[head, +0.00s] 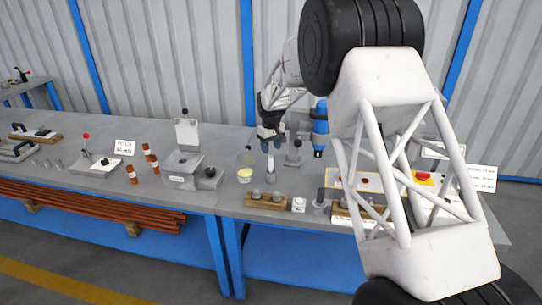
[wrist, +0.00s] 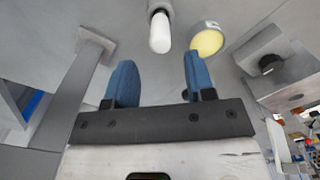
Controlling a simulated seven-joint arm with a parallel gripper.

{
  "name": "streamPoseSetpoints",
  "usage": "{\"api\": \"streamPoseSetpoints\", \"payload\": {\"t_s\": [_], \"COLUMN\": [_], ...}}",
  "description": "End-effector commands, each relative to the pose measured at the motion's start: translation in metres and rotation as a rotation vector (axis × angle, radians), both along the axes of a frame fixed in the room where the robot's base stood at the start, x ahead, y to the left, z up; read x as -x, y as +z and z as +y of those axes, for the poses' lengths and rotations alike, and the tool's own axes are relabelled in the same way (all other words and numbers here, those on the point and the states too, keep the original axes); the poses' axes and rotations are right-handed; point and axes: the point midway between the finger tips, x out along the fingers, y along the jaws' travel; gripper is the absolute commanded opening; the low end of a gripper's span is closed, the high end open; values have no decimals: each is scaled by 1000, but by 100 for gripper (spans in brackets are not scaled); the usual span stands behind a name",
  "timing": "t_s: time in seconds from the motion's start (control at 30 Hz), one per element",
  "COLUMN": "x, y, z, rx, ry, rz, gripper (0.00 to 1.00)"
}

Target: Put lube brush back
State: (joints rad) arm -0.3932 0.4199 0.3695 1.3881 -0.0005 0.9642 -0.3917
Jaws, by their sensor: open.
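My gripper (head: 270,133) is open above the bench, and its two blue fingers stand apart in the wrist view (wrist: 158,75). A slim upright piece with a pale rounded end, perhaps the lube brush (head: 270,160), shows just below the fingers. In the wrist view this pale piece (wrist: 160,32) lies beyond the fingertips, roughly in line with the gap, with nothing held. A small round pot with yellow contents (head: 244,175) stands left of the gripper; it also shows in the wrist view (wrist: 207,40). Bristles cannot be made out.
A grey fixture (head: 184,170) is to the left. My arm hides much of the bench's right side.

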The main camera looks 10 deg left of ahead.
Motion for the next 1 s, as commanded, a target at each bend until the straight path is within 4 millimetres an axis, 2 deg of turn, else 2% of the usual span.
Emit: {"api": "streamPoseSetpoints", "payload": {"t_s": [0.2, 0.4, 1.0], "x": [0, 0, 0], "y": [30, 45, 47], "z": [0, 0, 0], "rx": [-1, 1, 1], "ry": [0, 0, 0], "rz": [-1, 1, 1], "gripper": [50, 50, 50]}}
